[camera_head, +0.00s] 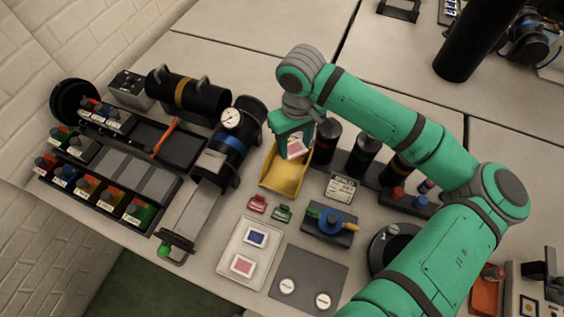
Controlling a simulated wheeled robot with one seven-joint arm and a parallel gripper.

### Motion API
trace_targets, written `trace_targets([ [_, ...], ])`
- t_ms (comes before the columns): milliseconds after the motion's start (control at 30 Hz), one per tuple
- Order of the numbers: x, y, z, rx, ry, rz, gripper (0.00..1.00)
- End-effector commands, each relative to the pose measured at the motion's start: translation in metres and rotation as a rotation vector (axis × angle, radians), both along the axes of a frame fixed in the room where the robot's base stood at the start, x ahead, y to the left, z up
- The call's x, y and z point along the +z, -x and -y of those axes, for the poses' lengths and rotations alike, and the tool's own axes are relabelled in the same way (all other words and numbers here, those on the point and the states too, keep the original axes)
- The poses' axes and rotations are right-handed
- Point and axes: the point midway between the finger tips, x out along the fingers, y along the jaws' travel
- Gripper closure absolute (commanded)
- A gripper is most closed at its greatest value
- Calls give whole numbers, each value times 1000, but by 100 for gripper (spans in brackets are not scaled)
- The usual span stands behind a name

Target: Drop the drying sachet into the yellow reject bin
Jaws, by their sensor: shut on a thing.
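The yellow reject bin (284,181) stands near the middle of the table, open at the top. My gripper (293,144) is over the far end of the bin. It is shut on the drying sachet (296,148), a small white packet with a pink-red patch. The sachet hangs tilted above the bin's far part. The bin's far rim is partly hidden behind my gripper and the sachet. I cannot tell the exact height of the sachet above the bin.
A dark cylinder with a gauge (230,120) stands left of the bin. Dark bottles (326,139) stand close on its right. A white tray (267,284) with blue and pink packets lies in front, near red and green clips (257,204).

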Motion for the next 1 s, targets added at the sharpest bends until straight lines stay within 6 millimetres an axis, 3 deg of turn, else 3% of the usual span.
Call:
trace_targets([
  [233,-28,0,-12,22,1,-1,75],
  [400,-42,0,-9,16,0,-1,75],
  [833,-49,0,-1,2,0,0,75],
  [867,-49,0,-2,3,0,0,49],
  [900,-49,0,-2,3,0,0,40],
  [933,-49,0,-2,3,0,0,32],
  [1000,-49,0,-2,4,0,0,32],
])
